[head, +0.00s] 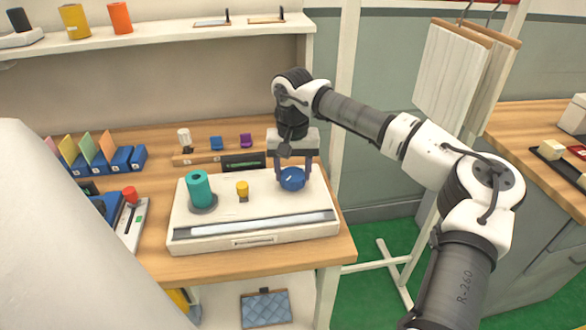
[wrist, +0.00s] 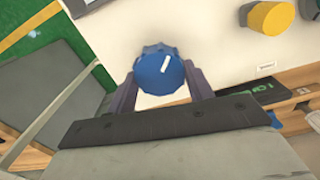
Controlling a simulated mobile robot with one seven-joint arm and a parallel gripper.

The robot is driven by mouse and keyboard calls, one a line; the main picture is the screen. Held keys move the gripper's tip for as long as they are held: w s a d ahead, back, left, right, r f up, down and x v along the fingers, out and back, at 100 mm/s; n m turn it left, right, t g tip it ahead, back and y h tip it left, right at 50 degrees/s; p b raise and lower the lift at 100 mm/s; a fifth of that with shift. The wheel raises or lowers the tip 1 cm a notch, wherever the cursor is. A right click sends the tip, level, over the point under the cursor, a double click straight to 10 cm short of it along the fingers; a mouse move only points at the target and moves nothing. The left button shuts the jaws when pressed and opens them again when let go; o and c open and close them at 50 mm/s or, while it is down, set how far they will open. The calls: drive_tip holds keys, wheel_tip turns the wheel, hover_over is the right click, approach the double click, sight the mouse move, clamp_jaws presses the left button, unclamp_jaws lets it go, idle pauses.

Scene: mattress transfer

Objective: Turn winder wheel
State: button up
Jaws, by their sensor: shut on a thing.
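The winder wheel is a blue ridged knob (head: 292,180) at the right side of a white machine (head: 255,225) on the wooden table. My gripper (head: 294,172) reaches down over the knob from above, one finger on each side. It is shut on the knob; in the wrist view the gripper (wrist: 160,85) has its purple-grey fingers along both flanks. A teal roll (head: 199,188) and a yellow knob (head: 242,188) stand on the machine to the left.
Behind the machine are a wooden strip (head: 200,158) with small blue and purple items and a dark device (head: 243,161). Blue holders with coloured cards (head: 100,150) stand at left. A rack with hanging boards (head: 452,75) stands at right, behind my arm.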

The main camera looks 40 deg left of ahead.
sight(293, 173)
drive_tip(key=shift+n, duration=1.6)
drive_tip(key=o, duration=1)
drive_tip(key=shift+c, duration=0.2)
drive_tip(key=shift+r, duration=0.1)
wheel_tip(293, 173, up, 14)
drive_tip(key=b, duration=0.1)
drive_tip(key=shift+b, duration=0.4)
